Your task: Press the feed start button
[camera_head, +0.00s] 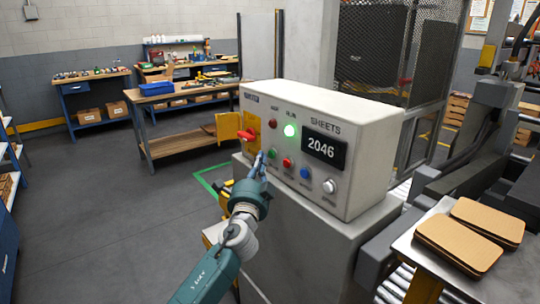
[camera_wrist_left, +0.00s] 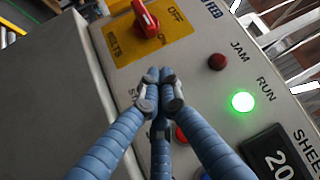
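The control box (camera_head: 350,112) is a pale box on a grey cabinet. Its sloped face carries a green button (camera_head: 272,153), a red button (camera_head: 288,162) and a blue button (camera_head: 305,172). My left gripper (camera_head: 260,158) is just left of the green button in the head view; contact cannot be told. In the left wrist view my left gripper (camera_wrist_left: 160,78) has its blue fingers together at the tips, with nothing seen between them. The fingers hide the green button there; the red button (camera_wrist_left: 181,135) shows partly behind them. My right gripper is not in view.
A red rotary switch (camera_head: 247,133) on a yellow plate sits left of the buttons. The green RUN lamp (camera_head: 290,130) is lit above them, beside a dark red JAM lamp (camera_head: 272,121). The display (camera_head: 323,146) reads 2046. A silver knob (camera_head: 329,186) is at the lower right.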

